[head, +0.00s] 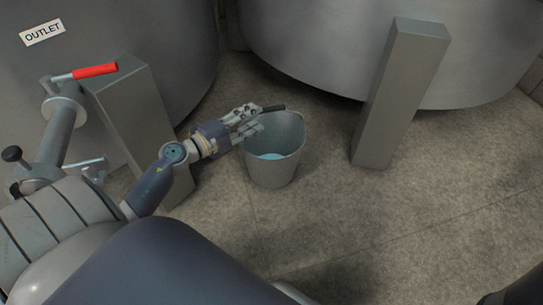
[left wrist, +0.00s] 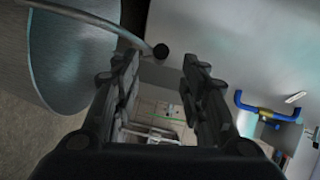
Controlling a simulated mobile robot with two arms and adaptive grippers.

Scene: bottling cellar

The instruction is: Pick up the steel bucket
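The steel bucket (head: 275,170) stands upright on the floor, with pale blue liquid inside. Its black handle grip (head: 273,108) shows above the rim, by my fingers. My left gripper (head: 252,119) is at the bucket's left upper edge, its fingers over the rim. In the left wrist view, the two fingers of my left gripper (left wrist: 160,64) are apart and open. The bucket (left wrist: 75,55) fills the upper left there, and its wire handle leads to the dark grip (left wrist: 161,51), seen near the gap between the fingertips. I cannot tell whether they touch it. My right gripper is not in view.
A large steel tank (head: 150,35) with an outlet valve and red lever (head: 95,71) stands at the left. Another tank (head: 330,45) is behind the bucket. A grey tank leg (head: 398,95) rises right of the bucket. The floor (head: 370,220) in front and right is clear.

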